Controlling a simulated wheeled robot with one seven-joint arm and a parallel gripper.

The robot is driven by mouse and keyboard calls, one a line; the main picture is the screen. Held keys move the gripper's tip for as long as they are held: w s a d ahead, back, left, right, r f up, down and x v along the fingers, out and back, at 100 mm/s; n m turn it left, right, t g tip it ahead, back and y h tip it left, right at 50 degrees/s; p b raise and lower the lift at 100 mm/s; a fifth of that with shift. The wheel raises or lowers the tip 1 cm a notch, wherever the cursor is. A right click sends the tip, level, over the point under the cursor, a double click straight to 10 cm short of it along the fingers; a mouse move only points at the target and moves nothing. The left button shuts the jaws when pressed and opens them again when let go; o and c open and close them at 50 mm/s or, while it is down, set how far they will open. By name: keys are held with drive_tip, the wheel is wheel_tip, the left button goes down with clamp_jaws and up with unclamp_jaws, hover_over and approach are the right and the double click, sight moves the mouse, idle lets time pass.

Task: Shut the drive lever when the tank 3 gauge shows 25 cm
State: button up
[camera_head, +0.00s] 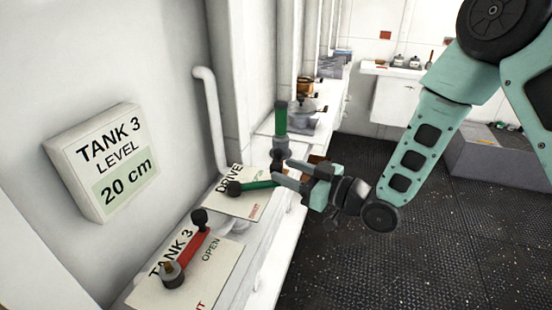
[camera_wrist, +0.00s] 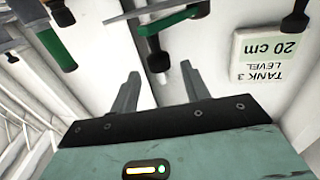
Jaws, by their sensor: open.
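The tank 3 gauge (camera_head: 108,162) on the left wall reads "TANK 3 LEVEL 20 cm"; it also shows upside down in the wrist view (camera_wrist: 270,56). The drive lever (camera_head: 258,185) has a green handle and a dark knob, and lies over a plate marked "DRIVE" (camera_head: 229,203). In the wrist view its green handle (camera_wrist: 172,20) lies beyond my fingertips. My gripper (camera_head: 281,171) is open and empty, close to the right end of the green handle. I cannot tell whether a finger touches it. The gripper partly covers the plate's right side.
A red lever (camera_head: 190,246) on a plate marked "TANK 3" and "OPEN" is nearer. An upright green-handled lever (camera_head: 281,118) stands just behind my gripper. A white pipe (camera_head: 210,115) runs down the wall.

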sight(279, 170)
drive_tip(key=shift+p+x, duration=0.55)
drive_tip(key=shift+x, duration=1.45)
clamp_jaws()
drive_tip(key=shift+s+f+m+t+h+b, duration=0.2)
drive_tip(key=shift+s+m+t+h+b, duration=0.15)
drive_tip(key=shift+b, duration=0.5)
drive_tip(key=shift+d+r, duration=0.1)
drive_tip(key=shift+r, duration=0.05)
drive_tip(key=shift+t, duration=0.35)
unclamp_jaws()
